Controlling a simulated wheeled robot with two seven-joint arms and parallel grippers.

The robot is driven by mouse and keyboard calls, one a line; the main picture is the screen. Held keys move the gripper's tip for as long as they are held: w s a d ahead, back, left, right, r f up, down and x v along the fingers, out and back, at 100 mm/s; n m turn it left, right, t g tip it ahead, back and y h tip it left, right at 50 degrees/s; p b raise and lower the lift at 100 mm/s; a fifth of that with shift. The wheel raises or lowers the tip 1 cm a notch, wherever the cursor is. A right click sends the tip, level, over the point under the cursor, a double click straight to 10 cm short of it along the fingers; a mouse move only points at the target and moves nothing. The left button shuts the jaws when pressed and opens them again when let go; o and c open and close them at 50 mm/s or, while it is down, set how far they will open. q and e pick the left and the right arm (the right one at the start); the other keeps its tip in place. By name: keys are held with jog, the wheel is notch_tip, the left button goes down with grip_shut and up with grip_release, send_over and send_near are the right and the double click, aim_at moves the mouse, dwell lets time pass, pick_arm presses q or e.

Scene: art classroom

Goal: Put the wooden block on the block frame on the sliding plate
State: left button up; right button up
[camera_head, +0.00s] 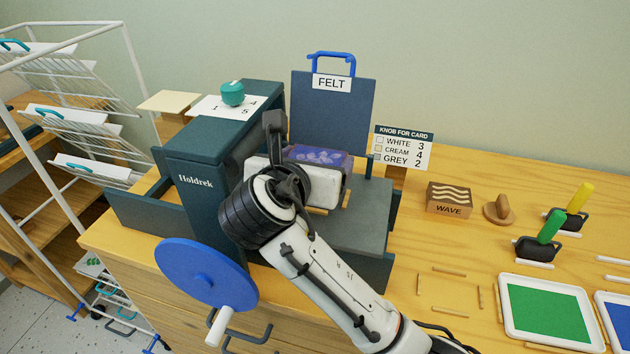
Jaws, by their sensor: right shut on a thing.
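My right gripper (322,190) reaches over the dark grey sliding plate (359,232) of the Holdrek press. Thin wooden strips show on the plate beside the hand, likely part of the block frame (346,199), which is mostly covered. A wooden block (449,199) marked WAVE, with white wavy lines on top, stands on the table right of the press. My left gripper is not in view.
The press (200,190) has a blue wheel (205,272) in front. A FELT board (332,112) stands behind the plate, a knob sign (402,148) to its right. A wooden knob (499,208), rollers, thin sticks and a green ink tray (544,312) lie on the right.

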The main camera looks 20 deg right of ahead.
notch_tip(320, 180, down, 4)
jog(key=shift+f+b, duration=0.15)
jog(key=shift+b, duration=0.2)
jog(key=o, duration=1.2)
jog(key=shift+f, duration=0.1)
jog(key=shift+s+a+r, duration=0.1)
jog(key=shift+a+r, duration=0.05)
jog(key=shift+r, duration=0.15)
jog(key=p+v, duration=0.1)
jog(key=v, duration=1)
jog(key=shift+s+a, duration=0.15)
jog(key=shift+s, duration=0.05)
